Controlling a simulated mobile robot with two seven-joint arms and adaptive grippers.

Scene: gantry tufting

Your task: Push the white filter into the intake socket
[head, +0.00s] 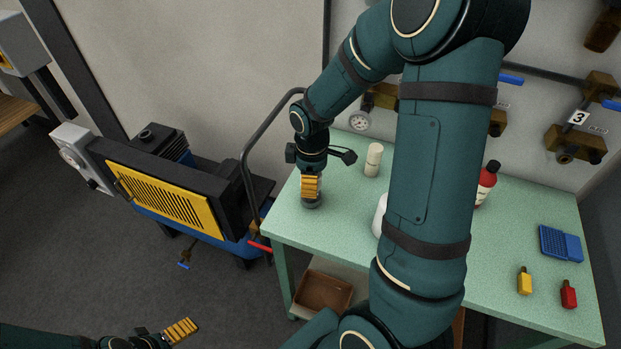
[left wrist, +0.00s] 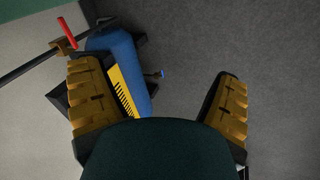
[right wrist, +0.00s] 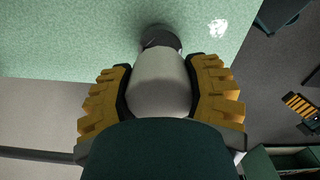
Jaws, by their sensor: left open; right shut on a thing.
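My right gripper (head: 311,190) is shut on a pale cylinder with a dark end, which looks like the white filter (right wrist: 160,82). In the head view the fingers hide most of it, and only its grey lower end (head: 311,203) shows, over the left part of the green table. I cannot tell whether it touches the table. A black round fitting (head: 148,133) on top of the compressor, at the left, may be the intake socket. My left gripper (head: 180,331) is open and empty, low over the floor. Its spread fingers show in the left wrist view (left wrist: 168,95).
A cream cylinder (head: 374,160) stands just right of my right gripper on the green table (head: 513,220). A red bottle (head: 486,184), yellow and red small bottles and a blue case (head: 560,243) are further right. The compressor's yellow grille (head: 165,194) faces forward.

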